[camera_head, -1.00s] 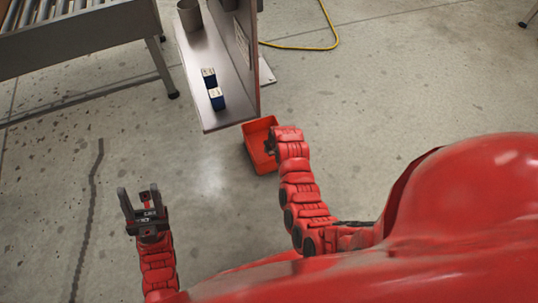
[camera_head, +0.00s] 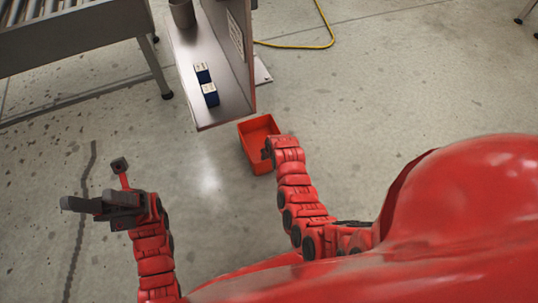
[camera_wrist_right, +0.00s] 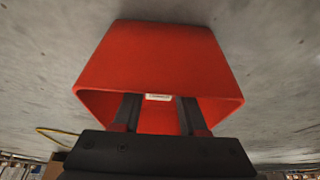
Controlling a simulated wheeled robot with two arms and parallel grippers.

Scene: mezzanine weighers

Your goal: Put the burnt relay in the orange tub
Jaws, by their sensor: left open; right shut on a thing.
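The orange tub (camera_head: 257,130) looks red-orange and stands on the concrete floor past the end of a metal shelf. It also fills the middle of the right wrist view (camera_wrist_right: 155,55). My right gripper (camera_head: 267,154) is at the tub's near right side, its fingers reaching over the opening. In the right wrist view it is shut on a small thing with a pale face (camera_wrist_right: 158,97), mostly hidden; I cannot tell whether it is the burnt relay. Two dark blue blocks with pale tops (camera_head: 202,73) (camera_head: 209,95) sit on the shelf. My left gripper (camera_head: 85,206) is open and empty, over the floor.
The metal shelf (camera_head: 215,112) has an upright panel (camera_head: 240,55) on its right and a grey cup (camera_head: 182,14) at its far end. A roller conveyor (camera_head: 80,50) is at upper left. A yellow hose (camera_head: 310,45) lies on the floor behind. Open floor lies right.

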